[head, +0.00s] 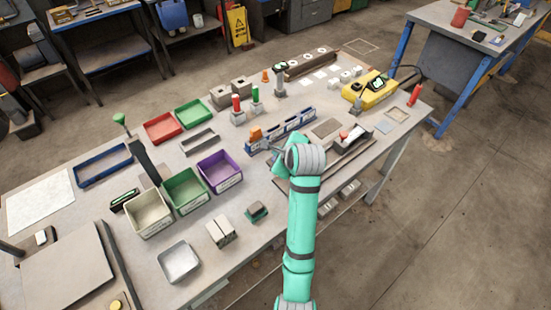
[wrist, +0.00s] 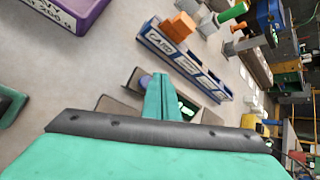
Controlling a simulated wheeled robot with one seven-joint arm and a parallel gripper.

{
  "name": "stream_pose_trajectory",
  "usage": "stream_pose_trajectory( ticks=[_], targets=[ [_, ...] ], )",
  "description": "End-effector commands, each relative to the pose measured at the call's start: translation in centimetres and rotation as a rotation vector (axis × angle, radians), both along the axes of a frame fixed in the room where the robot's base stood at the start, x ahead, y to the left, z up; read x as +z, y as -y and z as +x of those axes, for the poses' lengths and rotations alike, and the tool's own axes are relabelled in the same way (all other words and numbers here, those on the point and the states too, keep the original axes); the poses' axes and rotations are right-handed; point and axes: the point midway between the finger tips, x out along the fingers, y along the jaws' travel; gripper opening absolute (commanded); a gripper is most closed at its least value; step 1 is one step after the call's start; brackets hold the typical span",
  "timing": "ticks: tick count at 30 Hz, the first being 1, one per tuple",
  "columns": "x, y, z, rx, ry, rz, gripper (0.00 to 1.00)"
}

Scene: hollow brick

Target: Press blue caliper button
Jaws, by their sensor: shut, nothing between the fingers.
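My gripper (wrist: 160,82) shows in the wrist view as teal fingers held together, with nothing between them. A small blue part (wrist: 145,82), possibly the caliper's button, is right beside the fingertips on the left; I cannot tell whether they touch. A small lit green display (wrist: 187,104), possibly the caliper's, is partly hidden behind the fingers. Grey-brown pieces (wrist: 113,106) lie around it. In the head view my gripper (head: 276,150) is low over the table's front right part, and my arm hides most of what lies under it.
A blue labelled rack (wrist: 180,62) stands just beyond the fingers, with an orange block (wrist: 179,26) at its end. A purple bin (head: 219,171) is to the left in the head view. A yellow device (head: 369,93) is at the right back. The table (head: 285,226) is crowded.

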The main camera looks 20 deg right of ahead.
Motion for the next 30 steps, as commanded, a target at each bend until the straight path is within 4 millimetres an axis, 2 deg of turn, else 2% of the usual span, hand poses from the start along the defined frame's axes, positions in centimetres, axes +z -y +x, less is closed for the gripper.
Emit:
stream_pose_trajectory(
  ticks=[15,30],
  targets=[
    [4.3,-0.2,0.1,0.004,0.002,-0.001,0.00],
    [4.7,0.0,0.0,0.000,0.000,0.000,0.00]
  ],
)
